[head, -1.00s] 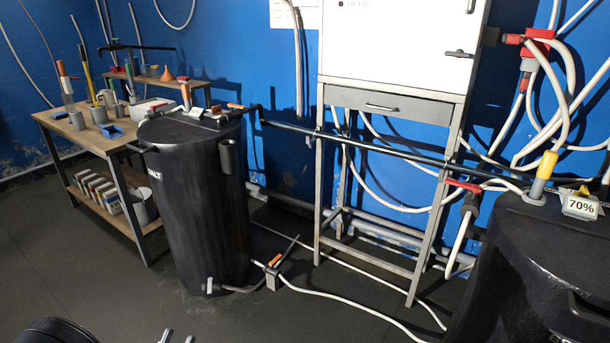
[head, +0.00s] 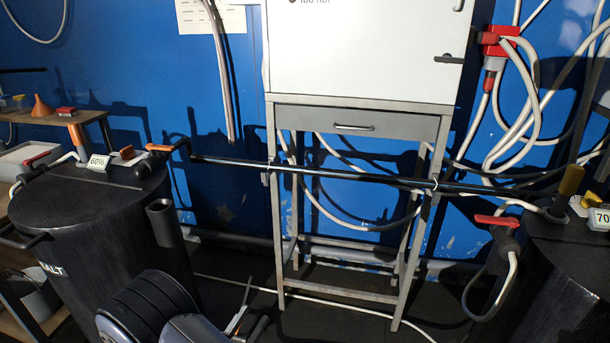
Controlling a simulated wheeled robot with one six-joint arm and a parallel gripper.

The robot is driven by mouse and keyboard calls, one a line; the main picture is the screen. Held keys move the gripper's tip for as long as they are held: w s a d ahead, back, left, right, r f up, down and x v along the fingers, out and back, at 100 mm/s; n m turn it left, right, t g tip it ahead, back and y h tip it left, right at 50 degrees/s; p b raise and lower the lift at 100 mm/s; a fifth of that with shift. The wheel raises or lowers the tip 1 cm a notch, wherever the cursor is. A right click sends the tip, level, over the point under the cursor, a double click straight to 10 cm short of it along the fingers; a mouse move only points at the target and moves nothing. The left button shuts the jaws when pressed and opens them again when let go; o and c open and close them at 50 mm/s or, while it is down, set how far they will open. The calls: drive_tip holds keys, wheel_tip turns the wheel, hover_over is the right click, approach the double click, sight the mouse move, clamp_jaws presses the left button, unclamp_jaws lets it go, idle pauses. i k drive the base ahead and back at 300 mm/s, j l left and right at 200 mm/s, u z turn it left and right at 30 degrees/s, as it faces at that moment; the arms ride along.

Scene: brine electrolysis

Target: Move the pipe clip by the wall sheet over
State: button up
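The white wall sheet (head: 212,16) is on the blue wall at the top left of the cabinet. Pale vertical pipes (head: 219,75) hang in front of it, and I cannot make out a separate clip on them. A long dark pipe (head: 350,176) runs across the front of the cabinet stand. A small grey piece (head: 265,178) sits by the stand's left leg, and a white band shows round the dark pipe at its right leg. My gripper (head: 236,318) is low at the bottom edge, partly cut off, far below the sheet. Its opening is unclear.
A black drum (head: 90,245) marked 60% stands at left, another (head: 570,270) at right. The white cabinet (head: 360,50) on its metal stand is in the middle. White hoses hang from a red fitting (head: 500,42). Open floor lies below the stand.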

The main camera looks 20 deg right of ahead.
sight(264, 177)
drive_tip(key=i+l, duration=0.35)
drive_tip(key=i+l+u, duration=0.1)
drive_tip(key=i+l, duration=0.25)
drive_tip(key=i, duration=0.25)
drive_tip(key=i+l+u, duration=0.5)
drive_tip(key=l, duration=0.3)
drive_tip(key=k+j, duration=0.05)
